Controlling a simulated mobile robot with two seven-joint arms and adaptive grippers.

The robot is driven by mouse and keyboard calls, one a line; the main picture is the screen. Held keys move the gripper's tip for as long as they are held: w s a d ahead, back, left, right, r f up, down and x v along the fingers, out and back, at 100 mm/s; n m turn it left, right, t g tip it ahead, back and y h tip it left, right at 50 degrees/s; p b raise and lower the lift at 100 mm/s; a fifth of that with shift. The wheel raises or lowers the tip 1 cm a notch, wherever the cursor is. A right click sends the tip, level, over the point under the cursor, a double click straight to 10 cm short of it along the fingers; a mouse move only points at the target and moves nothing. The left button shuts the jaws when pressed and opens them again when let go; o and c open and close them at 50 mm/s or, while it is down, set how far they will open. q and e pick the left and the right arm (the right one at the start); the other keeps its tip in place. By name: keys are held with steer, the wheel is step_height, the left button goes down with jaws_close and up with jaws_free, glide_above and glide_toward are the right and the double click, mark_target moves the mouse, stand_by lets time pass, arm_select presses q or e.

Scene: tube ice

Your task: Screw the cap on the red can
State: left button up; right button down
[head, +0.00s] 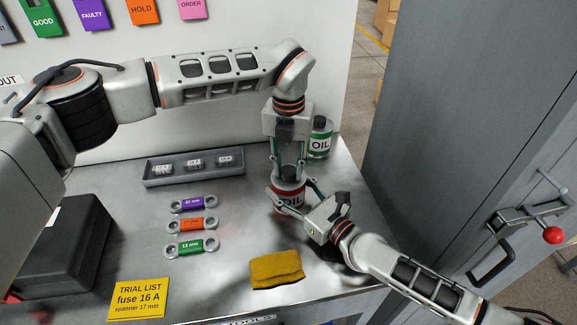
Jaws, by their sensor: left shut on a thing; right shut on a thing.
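The red can (289,187), labelled OIL, stands upright on the metal table. My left gripper (291,175) points straight down over its top, fingers on both sides, shut on the dark cap (289,172). The cap is at the can's top; whether it is seated on the thread cannot be told. My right gripper (291,198) reaches in low from the right and is shut on the can's body. Its fingers hide part of the label.
A green-labelled oil can (319,139) stands just behind. A grey fuse tray (195,179), several spanners (191,225), a yellow cloth (276,269), a trial list card (138,298) and a black box (62,245) lie on the table. A grey cabinet (450,110) stands at right.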

arm_select(q)
steer(key=o, duration=1.3)
step_height(320, 180, up, 12)
arm_select(e)
steer(key=c, duration=0.6)
jaws_free()
steer(key=shift+c, duration=0.2)
steer(key=v, duration=1.2)
